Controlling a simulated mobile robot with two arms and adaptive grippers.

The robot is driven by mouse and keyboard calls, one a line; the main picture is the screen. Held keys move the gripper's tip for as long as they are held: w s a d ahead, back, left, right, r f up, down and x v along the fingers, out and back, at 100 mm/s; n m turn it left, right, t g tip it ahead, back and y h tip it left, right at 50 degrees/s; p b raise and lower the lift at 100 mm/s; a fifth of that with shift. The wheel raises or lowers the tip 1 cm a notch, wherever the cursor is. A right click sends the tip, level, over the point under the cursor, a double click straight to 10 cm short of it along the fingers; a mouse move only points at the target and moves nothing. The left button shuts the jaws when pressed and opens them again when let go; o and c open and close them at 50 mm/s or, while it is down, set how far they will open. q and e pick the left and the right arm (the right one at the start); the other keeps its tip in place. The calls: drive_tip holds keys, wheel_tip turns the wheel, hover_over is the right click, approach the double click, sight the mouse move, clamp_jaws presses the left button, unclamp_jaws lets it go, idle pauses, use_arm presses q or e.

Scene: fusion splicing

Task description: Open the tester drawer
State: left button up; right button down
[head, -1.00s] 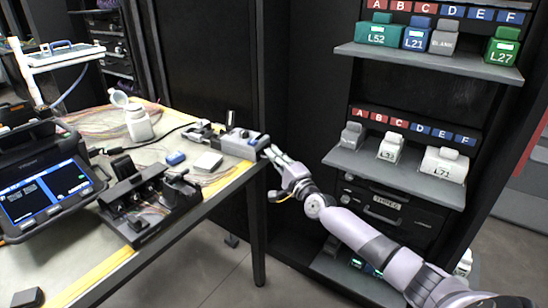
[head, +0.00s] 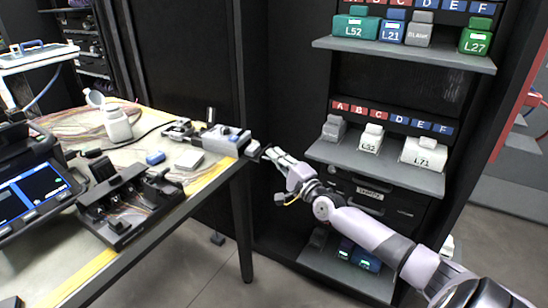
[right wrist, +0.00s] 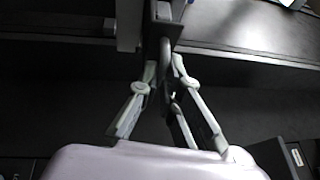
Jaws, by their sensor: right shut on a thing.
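A dark drawer front with a pale label (head: 374,190), too small to read surely, is in the black rack below the lower grey shelf. It looks closed. My right gripper (head: 264,154) is away to its left, at the table's front right corner. It is shut on a small dark piece (head: 251,148) beside a grey device (head: 222,138). In the right wrist view the fingertips (right wrist: 165,75) close around a dark upright bar (right wrist: 163,42). Whether this piece is joined to the device I cannot tell. My left gripper is out of view.
The table (head: 226,168) holds a splicer-like unit with a screen (head: 35,205), a black fixture (head: 125,205), a white bottle (head: 117,124) and loose fibres. Rack shelves (head: 375,165) with labelled boxes stand at right. Bare floor shows between table and rack.

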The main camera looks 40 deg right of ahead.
drive_tip(key=c, duration=2)
unclamp_jaws()
drive_tip(key=shift+f, duration=0.1)
drive_tip(key=shift+c, duration=0.2)
drive_tip(key=s+f, duration=0.1)
drive_tip(key=s, duration=1.1)
drive_tip(key=shift+f, duration=0.35)
drive_tip(key=shift+w+a, duration=0.1)
